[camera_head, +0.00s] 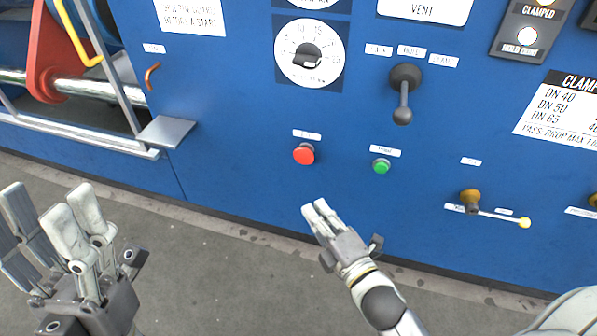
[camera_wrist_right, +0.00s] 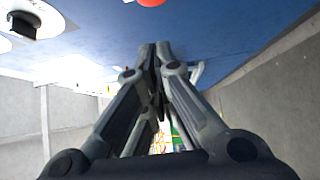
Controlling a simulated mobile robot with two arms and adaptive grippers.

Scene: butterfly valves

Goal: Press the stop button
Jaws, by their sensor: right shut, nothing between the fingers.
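The red stop button (camera_head: 304,153) sits on the blue panel, below a small white label, in the middle of the head view. It also shows at the top edge of the right wrist view (camera_wrist_right: 151,2), partly cut off. My right gripper (camera_head: 315,207) is shut and empty, a little below the red button in the head view and apart from it. In the right wrist view its fingertips (camera_wrist_right: 155,45) are together. My left gripper (camera_head: 60,205) is at the lower left of the head view, with its fingers apart and nothing seen between them.
A green button (camera_head: 381,166) is right of the red one. Above are a black lever (camera_head: 403,92) and a white dial (camera_head: 309,56). A brass valve with a yellow-tipped handle (camera_head: 470,197) is to the right. A metal ledge (camera_head: 166,132) juts out left. Grey floor lies below.

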